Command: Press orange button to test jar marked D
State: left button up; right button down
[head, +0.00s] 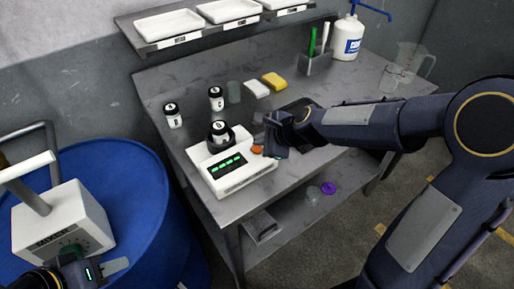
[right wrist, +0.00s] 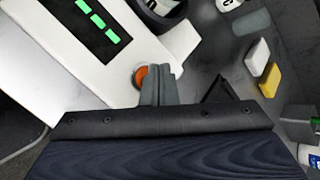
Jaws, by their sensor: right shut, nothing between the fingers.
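The white tester (head: 240,178) stands on the steel bench, with green dashes lit on its dark display (right wrist: 97,28). A white jar with a black lid (head: 220,130) sits in its dark round seat; its letter is too small to read surely. The orange button (head: 257,149) is at the tester's right side and shows in the right wrist view (right wrist: 140,76). My right gripper (head: 272,148) is shut and empty, its tips (right wrist: 160,76) right beside the button; I cannot tell if they touch it. My left gripper (head: 105,268) is at the lower left, away from the tester, its jaw opening unclear.
Two more black-lidded jars (head: 216,98) (head: 172,115) stand behind the tester. White and yellow blocks (head: 273,81) lie farther back. A white box with a handle (head: 62,222) stands on the blue drum (head: 150,220). A shelf with trays (head: 168,25) runs along the back.

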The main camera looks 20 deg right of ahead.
aim_at(260, 150)
jog(key=shift+f, duration=0.1)
jog(key=shift+f+b, duration=0.35)
jog(key=shift+f+b, duration=0.35)
jog(key=shift+f, duration=0.05)
dwell(0.7)
dwell(0.4)
jog(key=shift+r+p, duration=0.8)
jog(key=shift+p, duration=0.05)
notch_tip(260, 150, up, 5)
jog(key=p, duration=0.5)
jog(key=shift+r, duration=0.1)
